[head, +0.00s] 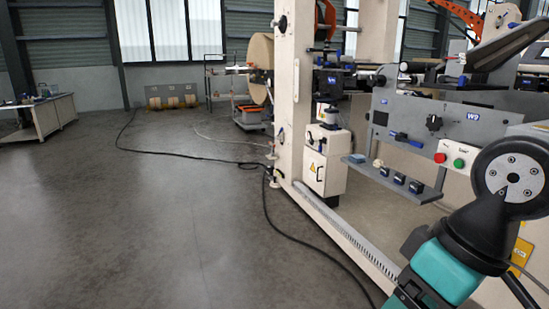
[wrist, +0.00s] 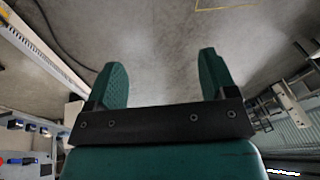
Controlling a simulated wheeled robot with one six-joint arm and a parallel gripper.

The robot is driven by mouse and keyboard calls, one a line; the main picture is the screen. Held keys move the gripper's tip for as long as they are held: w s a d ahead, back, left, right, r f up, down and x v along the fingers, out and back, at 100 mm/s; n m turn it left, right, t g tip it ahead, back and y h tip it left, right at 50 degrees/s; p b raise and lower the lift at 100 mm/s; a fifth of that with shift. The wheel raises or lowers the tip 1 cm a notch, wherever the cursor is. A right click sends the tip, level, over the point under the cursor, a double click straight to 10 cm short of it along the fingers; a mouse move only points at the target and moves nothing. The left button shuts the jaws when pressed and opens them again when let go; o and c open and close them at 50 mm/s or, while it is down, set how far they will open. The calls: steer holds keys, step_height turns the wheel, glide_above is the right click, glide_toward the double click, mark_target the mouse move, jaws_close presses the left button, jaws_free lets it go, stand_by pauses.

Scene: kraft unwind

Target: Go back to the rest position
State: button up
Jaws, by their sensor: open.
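My gripper (wrist: 162,82) shows in the wrist view with its two green fingers wide apart. Nothing is between them, and the grey floor lies beyond. In the head view my arm is folded at the lower right, in front of the cream machine frame (head: 290,90). The fingertips cannot be made out in the head view.
The machine has a grey panel (head: 480,122) with a red and a green button, and a small shelf (head: 395,180) with several dark blocks. Black cables (head: 290,235) run over the floor. A workbench (head: 50,117) stands far left. The floor (head: 130,220) at left is clear.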

steer(key=s+a+r+g, duration=0.1)
steer(key=s+a, duration=0.1)
steer(key=s, duration=0.2)
step_height(320, 180, up, 25)
steer(key=p, duration=2.5)
steer(key=shift+w+d+y, duration=0.25)
steer(key=shift+d+y, duration=0.05)
steer(key=shift+d, duration=0.05)
